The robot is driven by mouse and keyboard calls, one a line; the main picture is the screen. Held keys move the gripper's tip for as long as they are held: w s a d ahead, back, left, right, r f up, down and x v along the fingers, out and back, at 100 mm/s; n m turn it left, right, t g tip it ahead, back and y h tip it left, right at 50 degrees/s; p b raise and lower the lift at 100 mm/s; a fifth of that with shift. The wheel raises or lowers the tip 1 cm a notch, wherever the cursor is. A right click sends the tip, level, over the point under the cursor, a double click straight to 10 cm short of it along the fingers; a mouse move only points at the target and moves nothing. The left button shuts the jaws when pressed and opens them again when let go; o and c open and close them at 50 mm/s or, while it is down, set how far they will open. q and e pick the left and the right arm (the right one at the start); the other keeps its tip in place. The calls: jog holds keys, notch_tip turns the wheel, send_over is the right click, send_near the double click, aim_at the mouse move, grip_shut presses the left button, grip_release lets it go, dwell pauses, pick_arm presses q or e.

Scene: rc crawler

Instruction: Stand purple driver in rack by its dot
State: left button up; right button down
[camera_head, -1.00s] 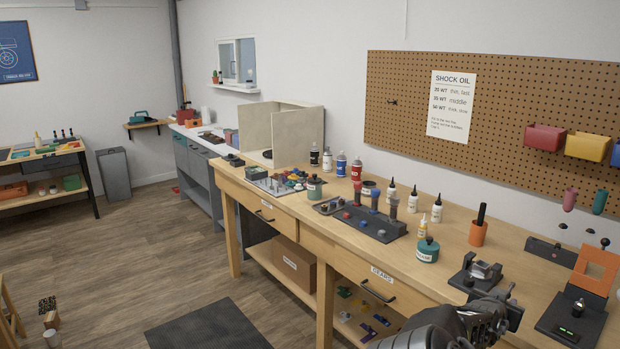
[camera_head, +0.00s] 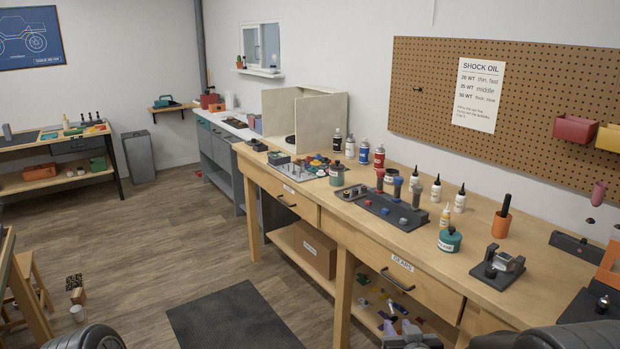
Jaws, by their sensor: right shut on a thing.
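My right gripper (camera_head: 411,337) shows at the bottom edge, low in front of the workbench (camera_head: 452,262) and cut off by the frame. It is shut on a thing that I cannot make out. My right arm also shows at the bottom right corner. A dark part of my left arm shows at the bottom left; its gripper is out of view. I cannot clearly identify the purple driver. A dark block (camera_head: 575,245) at the back right of the bench may be the rack; I cannot make out any dot. A pinkish-purple handle (camera_head: 599,193) is just above it.
The bench holds an orange cup (camera_head: 501,225), a teal jar (camera_head: 450,240), a vise-like fixture (camera_head: 497,266) and a dark tray (camera_head: 393,208) of tools. An orange stand (camera_head: 609,266) is at the right edge. Floor is open around the dark mat (camera_head: 235,318).

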jog(key=s+a+r, duration=0.2)
jog(key=s+a, duration=0.2)
jog(key=a, duration=0.8)
jog(key=shift+a, duration=0.35)
